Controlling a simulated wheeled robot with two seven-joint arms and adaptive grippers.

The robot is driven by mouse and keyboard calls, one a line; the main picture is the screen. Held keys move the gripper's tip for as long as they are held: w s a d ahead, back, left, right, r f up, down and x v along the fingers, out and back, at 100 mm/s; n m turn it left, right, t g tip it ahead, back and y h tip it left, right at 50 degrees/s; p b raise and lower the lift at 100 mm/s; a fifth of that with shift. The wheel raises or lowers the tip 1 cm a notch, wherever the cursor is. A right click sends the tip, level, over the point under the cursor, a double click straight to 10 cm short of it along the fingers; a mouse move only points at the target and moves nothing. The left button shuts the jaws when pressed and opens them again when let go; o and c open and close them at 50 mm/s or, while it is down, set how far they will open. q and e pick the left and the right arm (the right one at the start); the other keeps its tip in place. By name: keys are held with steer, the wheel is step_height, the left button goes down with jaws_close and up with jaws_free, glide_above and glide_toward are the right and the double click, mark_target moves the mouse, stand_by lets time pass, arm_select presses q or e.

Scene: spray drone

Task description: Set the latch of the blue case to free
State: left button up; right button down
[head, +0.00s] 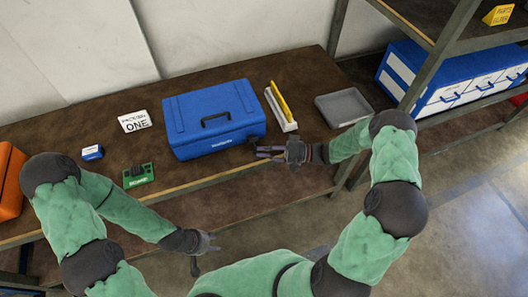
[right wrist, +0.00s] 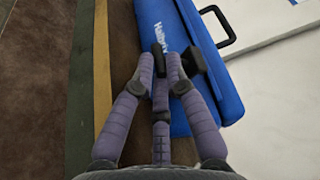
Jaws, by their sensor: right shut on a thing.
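The blue case (head: 213,117) lies closed on the workbench, its black handle on top; it also shows in the right wrist view (right wrist: 212,97). A small dark piece that looks like its latch (head: 252,138) is on the front face near the right end. My right gripper (head: 262,153) is at that front right corner, its fingers closed together around the latch area. In the right wrist view its fingertips (right wrist: 164,68) meet beside a dark block on the case; they partly hide the latch, so its setting cannot be read. My left gripper (head: 207,245) is empty, fingers apart, in front of the bench.
A yellow and white holder (head: 281,108) and a grey tray (head: 343,107) stand right of the case. A green device (head: 138,175), a small blue box (head: 92,152) and a white sign (head: 134,121) are left of it. An orange case (head: 10,190) is far left.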

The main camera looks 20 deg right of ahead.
steer(key=shift+s+a+f+n+b, duration=0.1)
steer(key=shift+s+f+n+b, duration=0.1)
steer(key=shift+f+n+b, duration=0.3)
steer(key=c, duration=1.3)
jaws_free()
steer(key=shift+r, duration=0.1)
steer(key=v, duration=1.2)
steer(key=shift+w+f, duration=0.1)
steer(key=shift+f, duration=0.15)
